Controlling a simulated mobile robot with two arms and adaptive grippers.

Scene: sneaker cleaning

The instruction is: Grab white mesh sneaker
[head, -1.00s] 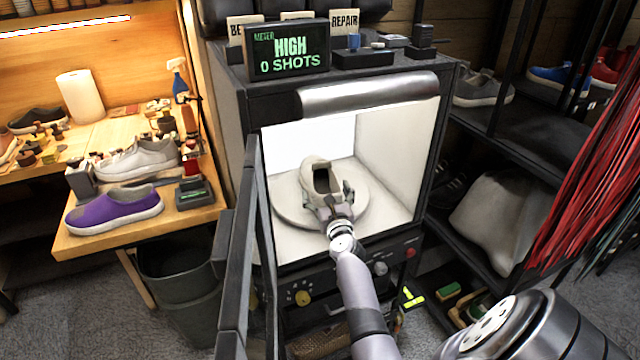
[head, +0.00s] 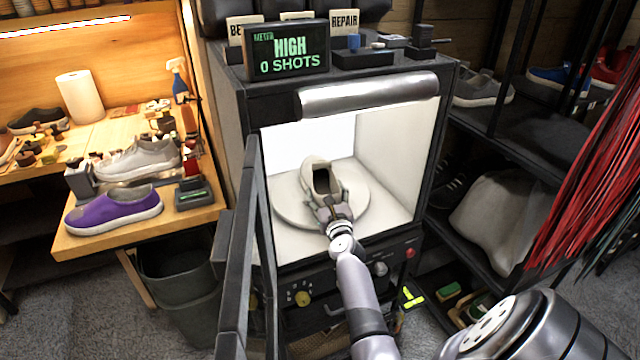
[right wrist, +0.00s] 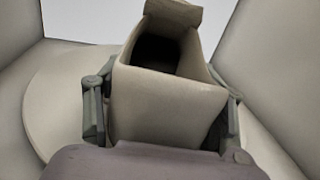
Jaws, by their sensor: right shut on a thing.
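A whitish sneaker (head: 322,176) sits on the round turntable (head: 287,205) inside the lit white booth. In the right wrist view the sneaker (right wrist: 165,95) fills the middle, its dark opening facing up. My right gripper (head: 328,203) reaches in from the front of the booth, its fingers on both sides of the sneaker. The right wrist view shows a finger on the left and one on the right, shut on the sneaker. Part of the sneaker's near end is hidden by the gripper. My left gripper is not in view.
The booth's dark door (head: 247,250) stands open on the left. A workbench at the left holds a purple shoe (head: 113,208), a pale grey sneaker (head: 138,160) and a paper towel roll (head: 80,97). A bin (head: 180,270) stands below it. Shelves with shoes and hanging red laces (head: 600,150) are at the right.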

